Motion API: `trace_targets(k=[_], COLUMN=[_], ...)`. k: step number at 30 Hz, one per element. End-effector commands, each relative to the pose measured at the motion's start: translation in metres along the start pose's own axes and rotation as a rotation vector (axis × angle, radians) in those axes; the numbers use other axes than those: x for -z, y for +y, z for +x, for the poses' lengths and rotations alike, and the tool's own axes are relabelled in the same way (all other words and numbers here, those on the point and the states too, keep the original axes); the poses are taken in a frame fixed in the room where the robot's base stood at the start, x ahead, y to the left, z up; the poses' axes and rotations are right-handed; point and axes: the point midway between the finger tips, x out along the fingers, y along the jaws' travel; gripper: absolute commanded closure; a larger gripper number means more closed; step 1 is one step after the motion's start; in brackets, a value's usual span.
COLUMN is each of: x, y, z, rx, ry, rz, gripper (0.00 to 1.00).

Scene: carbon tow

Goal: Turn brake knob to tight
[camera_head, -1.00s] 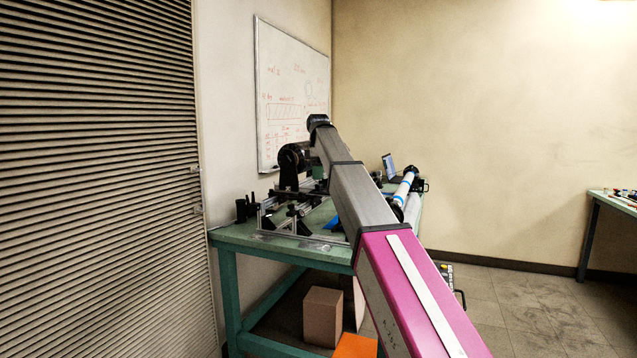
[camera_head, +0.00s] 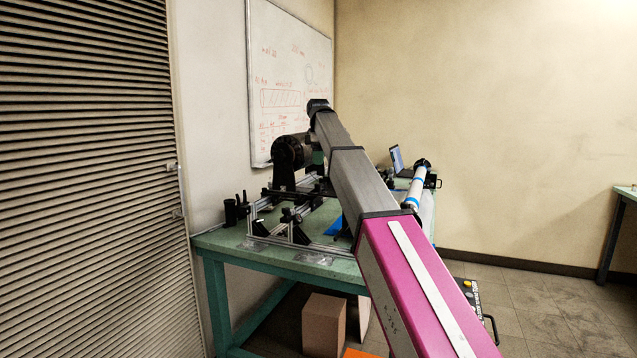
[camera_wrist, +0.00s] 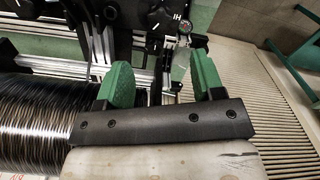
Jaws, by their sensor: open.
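In the wrist view my gripper (camera_wrist: 160,75) is open, with its two green fingers apart and nothing held between them. Beyond the fingertips is a black fitting (camera_wrist: 150,20) with white marks. At its right is a small round dial-like part (camera_wrist: 183,27) with a red mark. One of these may be the brake knob, but I cannot tell which, nor its setting. The fingers look apart from both. A spool of dark, shiny tow (camera_wrist: 35,118) lies left of my gripper. In the head view my arm hides the gripper and the knob.
A green table (camera_head: 255,249) carries aluminium-rail frames (camera_head: 290,235), a dark round winder part (camera_head: 291,152) and a white roller with blue bands (camera_head: 416,187). A cardboard box (camera_head: 323,322) is below. Open floor lies to the right.

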Motion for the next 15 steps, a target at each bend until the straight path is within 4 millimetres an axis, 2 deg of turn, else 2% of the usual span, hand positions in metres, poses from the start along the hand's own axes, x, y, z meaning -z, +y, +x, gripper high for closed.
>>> trace_targets(k=[9, 15], x=[0.0, 0.0], y=[-0.002, -0.001], z=[0.058, 0.083], rx=[0.002, 0.002], ry=[-0.001, 0.0], rz=[0.0, 0.0], gripper=[0.38, 0.38])
